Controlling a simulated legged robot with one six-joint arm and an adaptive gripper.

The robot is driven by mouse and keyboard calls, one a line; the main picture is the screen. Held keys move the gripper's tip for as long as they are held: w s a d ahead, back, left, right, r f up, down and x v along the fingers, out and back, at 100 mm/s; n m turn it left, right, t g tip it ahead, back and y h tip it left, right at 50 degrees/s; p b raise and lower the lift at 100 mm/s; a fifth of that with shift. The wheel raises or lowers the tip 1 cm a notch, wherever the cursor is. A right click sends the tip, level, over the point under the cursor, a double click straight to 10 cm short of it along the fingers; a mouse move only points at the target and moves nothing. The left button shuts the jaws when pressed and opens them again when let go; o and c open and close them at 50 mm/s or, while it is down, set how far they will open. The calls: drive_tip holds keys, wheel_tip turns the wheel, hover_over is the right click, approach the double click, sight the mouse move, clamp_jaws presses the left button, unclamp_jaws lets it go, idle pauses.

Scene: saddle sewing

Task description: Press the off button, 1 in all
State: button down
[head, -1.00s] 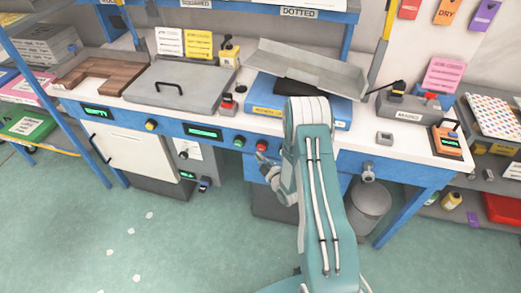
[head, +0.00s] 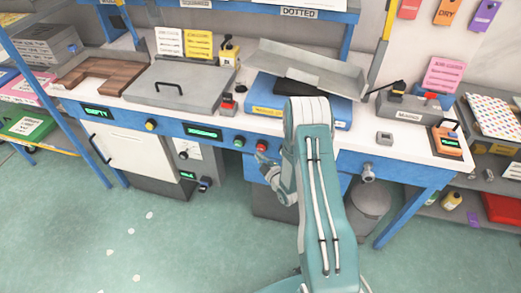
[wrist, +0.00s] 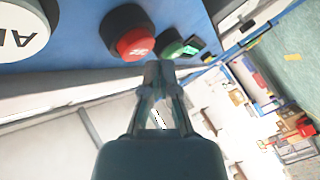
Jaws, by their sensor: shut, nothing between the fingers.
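A red button (head: 261,145) sits on the blue front panel of the workbench, just right of a green button (head: 239,141). In the wrist view the red button (wrist: 135,42) has a white mark on its face and a dark collar, and the green button (wrist: 172,48) is beside it. My gripper (head: 260,157) is shut and empty, close below the red button. In the wrist view its fingertips (wrist: 158,68) are together near the red button's lower right edge. Whether they touch it I cannot tell.
A large white round face with black letters (wrist: 20,30) is on the panel at the wrist view's left. A yellow button (head: 151,125) and a green-lit display (head: 203,132) are further left on the bench front. A grey bin (head: 368,210) stands under the bench. The floor in front is clear.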

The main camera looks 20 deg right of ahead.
idle(0.4)
drive_tip(key=shift+w+d+r, duration=0.1)
drive_tip(key=shift+w+d, duration=0.15)
drive_tip(key=shift+w, duration=0.05)
drive_tip(key=shift+w+d, duration=0.3)
drive_tip(key=shift+w, duration=0.15)
idle(0.9)
idle(0.4)
drive_tip(key=shift+s+a, duration=0.55)
drive_tip(key=shift+s, duration=0.25)
drive_tip(key=shift+s+a, duration=0.1)
drive_tip(key=s+a, duration=0.1)
drive_tip(key=s, duration=0.1)
drive_tip(key=s+a, duration=0.1)
drive_tip(key=s, duration=0.1)
drive_tip(key=shift+a, duration=0.4)
drive_tip(key=shift+w, duration=0.1)
idle(0.3)
